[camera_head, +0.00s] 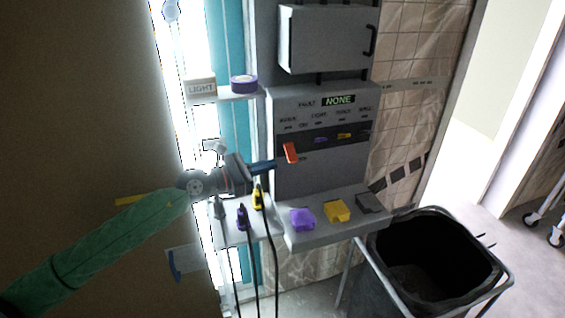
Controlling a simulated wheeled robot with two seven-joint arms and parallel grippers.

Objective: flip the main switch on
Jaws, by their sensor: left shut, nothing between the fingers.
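The grey panel (318,178) stands upright in the middle of the view. Its small display (338,100) reads NONE. A red-orange lever (291,152), which looks like the main switch, sticks out at the panel's left side, below the row of labels. I cannot tell whether it is on or off. My left gripper (272,164) is shut and empty, with its blue fingertips just left of the lever. I cannot tell whether they touch it. My right gripper is not in view.
Small purple (320,140) and yellow (344,136) switches sit right of the lever. A shelf below holds a purple block (302,219), a yellow block (337,211) and a dark block (369,203). A black bin (378,281) stands at lower right. Cables hang below my gripper.

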